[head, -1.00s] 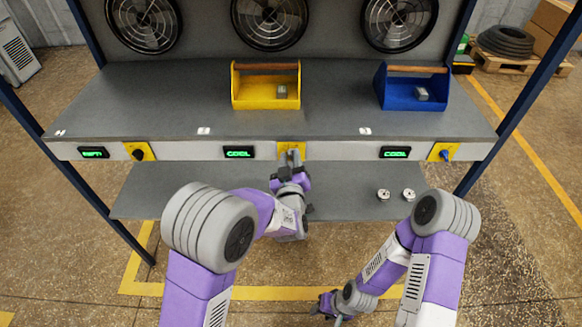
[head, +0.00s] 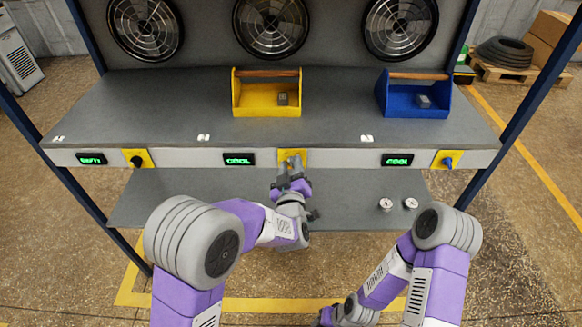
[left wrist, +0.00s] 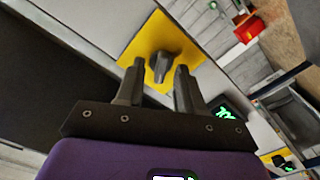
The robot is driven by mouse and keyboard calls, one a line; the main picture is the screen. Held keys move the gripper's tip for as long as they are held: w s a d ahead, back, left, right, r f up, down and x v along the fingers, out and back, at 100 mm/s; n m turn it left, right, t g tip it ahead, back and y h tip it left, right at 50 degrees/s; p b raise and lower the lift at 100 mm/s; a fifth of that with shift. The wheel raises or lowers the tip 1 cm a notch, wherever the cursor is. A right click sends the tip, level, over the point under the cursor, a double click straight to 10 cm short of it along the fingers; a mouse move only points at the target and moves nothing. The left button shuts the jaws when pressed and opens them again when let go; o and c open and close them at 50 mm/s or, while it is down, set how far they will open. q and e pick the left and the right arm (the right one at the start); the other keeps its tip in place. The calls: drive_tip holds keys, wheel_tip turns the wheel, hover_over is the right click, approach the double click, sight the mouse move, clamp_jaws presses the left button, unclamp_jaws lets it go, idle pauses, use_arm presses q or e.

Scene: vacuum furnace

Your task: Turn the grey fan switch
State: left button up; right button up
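The grey fan switch (left wrist: 162,65) sits on a yellow plate (left wrist: 185,38) in the left wrist view. In the head view this middle yellow plate (head: 293,152) is on the bench's front edge, right of a green "COOL" display (head: 238,159). My left gripper (left wrist: 159,66) is open, its two fingers apart on either side of the switch's near end. I cannot tell whether the fingers touch it. In the head view my left gripper (head: 290,168) partly covers the switch. My right gripper (head: 325,318) is low at the bottom edge, mostly out of frame.
A black switch (head: 137,159) is at the left and a blue switch (head: 447,160) at the right of the front edge. A yellow toolbox (head: 266,111) and a blue toolbox (head: 416,108) stand on the bench (head: 330,130). Two small round parts lie on the lower shelf (head: 350,205).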

use_arm(q)
drive_tip(key=s+p, duration=0.1)
drive_tip(key=s, duration=0.6)
drive_tip(key=shift+s, duration=0.3)
idle(0.3)
